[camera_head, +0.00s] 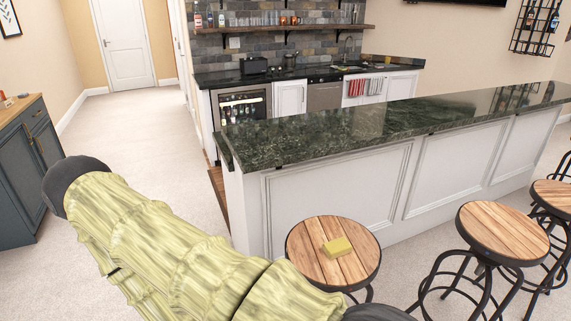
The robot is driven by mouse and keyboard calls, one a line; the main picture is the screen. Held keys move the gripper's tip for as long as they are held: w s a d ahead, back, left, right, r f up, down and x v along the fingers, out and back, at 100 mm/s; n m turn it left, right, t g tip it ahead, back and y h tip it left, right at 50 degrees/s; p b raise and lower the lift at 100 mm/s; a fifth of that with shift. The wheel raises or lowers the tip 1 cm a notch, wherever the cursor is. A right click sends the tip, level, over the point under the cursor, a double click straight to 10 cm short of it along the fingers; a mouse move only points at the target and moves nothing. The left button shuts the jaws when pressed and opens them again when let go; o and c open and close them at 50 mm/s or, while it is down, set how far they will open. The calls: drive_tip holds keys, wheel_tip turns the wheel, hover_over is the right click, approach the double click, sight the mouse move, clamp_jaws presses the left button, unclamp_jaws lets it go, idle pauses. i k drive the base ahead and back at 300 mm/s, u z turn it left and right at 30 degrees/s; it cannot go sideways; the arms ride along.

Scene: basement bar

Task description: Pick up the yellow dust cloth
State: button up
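A small yellow item (338,247), which looks like the folded dust cloth, lies on the round wooden seat of the nearest stool (308,262). It sits near the middle of the seat, with bare wood around it. My arm, in a pale yellow-green sleeve, crosses the lower left and passes just left of and in front of this stool. My gripper is not in view, so its place relative to the cloth cannot be told.
A bar with a dark green stone top (380,125) and white panels stands right behind the stool. More wooden stools (503,234) stand to the right. A blue-grey cabinet (30,170) is at the left. Carpet is clear between cabinet and bar.

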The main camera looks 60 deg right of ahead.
sight(337, 248)
drive_tip(key=u, duration=0.1)
drive_tip(key=k, duration=1.15)
drive_tip(key=z, duration=1.55)
drive_tip(key=i, duration=0.45)
drive_tip(key=u, duration=0.05)
